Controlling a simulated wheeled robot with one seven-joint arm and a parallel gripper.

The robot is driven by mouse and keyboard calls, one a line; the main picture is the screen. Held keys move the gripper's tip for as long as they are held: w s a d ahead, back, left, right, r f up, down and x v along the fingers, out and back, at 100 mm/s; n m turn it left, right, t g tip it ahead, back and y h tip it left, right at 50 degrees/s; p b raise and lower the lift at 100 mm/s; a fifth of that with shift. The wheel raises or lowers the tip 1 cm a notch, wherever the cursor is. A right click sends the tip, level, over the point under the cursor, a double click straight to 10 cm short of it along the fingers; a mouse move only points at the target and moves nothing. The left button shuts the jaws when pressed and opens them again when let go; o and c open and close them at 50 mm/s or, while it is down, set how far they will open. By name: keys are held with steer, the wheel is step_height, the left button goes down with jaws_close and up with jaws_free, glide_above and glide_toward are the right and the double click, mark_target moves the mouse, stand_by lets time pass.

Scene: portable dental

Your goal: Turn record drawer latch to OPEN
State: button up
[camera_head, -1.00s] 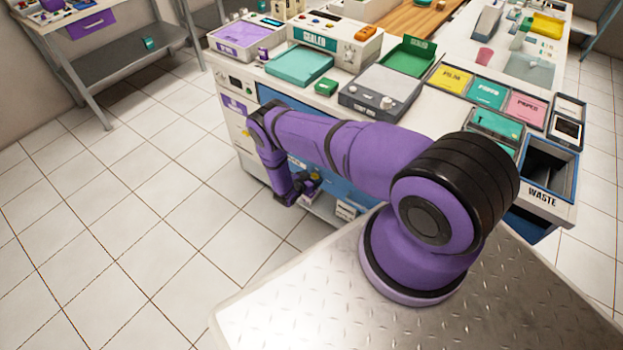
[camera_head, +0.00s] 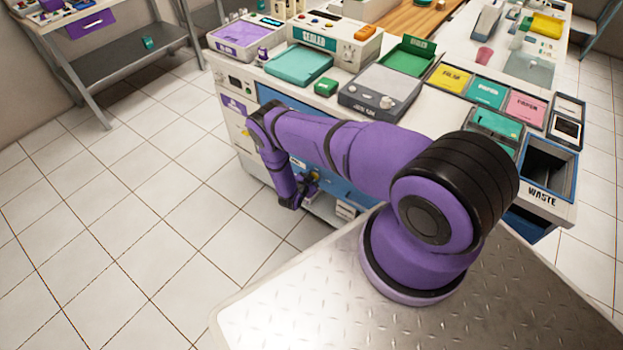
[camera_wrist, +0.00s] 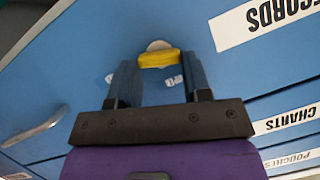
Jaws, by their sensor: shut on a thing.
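The record drawer latch (camera_wrist: 158,59) is a yellow bar on a pale round base, on a blue drawer front (camera_wrist: 75,60) in the wrist view. My gripper (camera_wrist: 158,68) has one finger at each end of the yellow bar and is shut on it. A white label (camera_wrist: 265,18) reading RECORDS sits upper right, upside down in this view. In the head view my gripper (camera_head: 312,184) is low at the cabinet front, and the latch is hidden.
CHARTS (camera_wrist: 287,119) and POUCHES (camera_wrist: 291,157) labels mark neighbouring fronts. A metal handle (camera_wrist: 36,127) stands out at lower left in the wrist view. The worktop (camera_head: 415,123) above carries trays and devices. Tiled floor (camera_head: 130,220) is clear to the left.

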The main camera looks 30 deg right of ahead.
steer(key=m+t, duration=0.1)
steer(key=m, duration=0.2)
steer(key=m+t, duration=0.2)
steer(key=m, duration=0.1)
steer(key=s+f+m+t, duration=0.1)
steer(key=m+t, duration=0.1)
steer(key=m, duration=0.1)
steer(key=shift+d+f+m+h, duration=0.1)
steer(key=shift+d+m+h, duration=0.1)
steer(key=shift+m+h, duration=0.15)
stand_by(0.5)
steer(key=o, duration=0.9)
steer(key=v, duration=1)
steer(key=shift+s+a+f, duration=0.15)
steer(key=shift+s+a, duration=0.1)
steer(key=shift+s, duration=0.15)
steer(key=shift+w, duration=0.1)
